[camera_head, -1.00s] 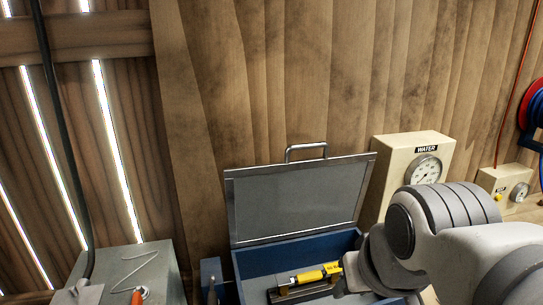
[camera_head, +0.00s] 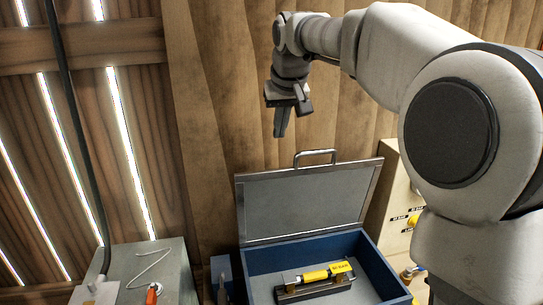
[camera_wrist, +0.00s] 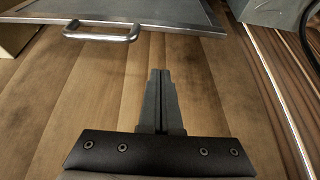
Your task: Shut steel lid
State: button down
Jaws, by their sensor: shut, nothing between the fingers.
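The steel lid (camera_head: 305,200) stands raised at the back of the blue box (camera_head: 378,262), open and leaning against or near the wooden wall. A metal handle (camera_head: 315,155) is on its top edge. The lid's edge (camera_wrist: 195,18) and handle (camera_wrist: 103,36) also show at the top of the wrist view. My gripper (camera_head: 280,134) points down, above and a little left of the handle, apart from it. In the wrist view its fingers (camera_wrist: 160,74) are together with nothing between them.
A yellow tool (camera_head: 328,272) lies on a dark holder inside the box. A grey cabinet (camera_head: 165,270) with an orange-handled item stands at the left. A cream gauge box (camera_head: 392,190) is at the right, partly behind my arm. The wooden wall is close behind.

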aim_at(277, 176)
jog(key=shift+w+a+f+p, duration=0.15)
jog(key=shift+w+f, duration=0.1)
jog(key=shift+f, duration=1.3)
jog(key=shift+w+f+p, duration=0.1)
jog(key=shift+w+f, duration=0.1)
jog(key=shift+f, duration=1.4)
jog(key=shift+w+a+f+p, duration=0.15)
jog(key=shift+w+f, duration=0.1)
jog(key=shift+f, duration=1.3)
jog(key=shift+d+f+b, duration=0.1)
jog(key=shift+b, duration=0.25)
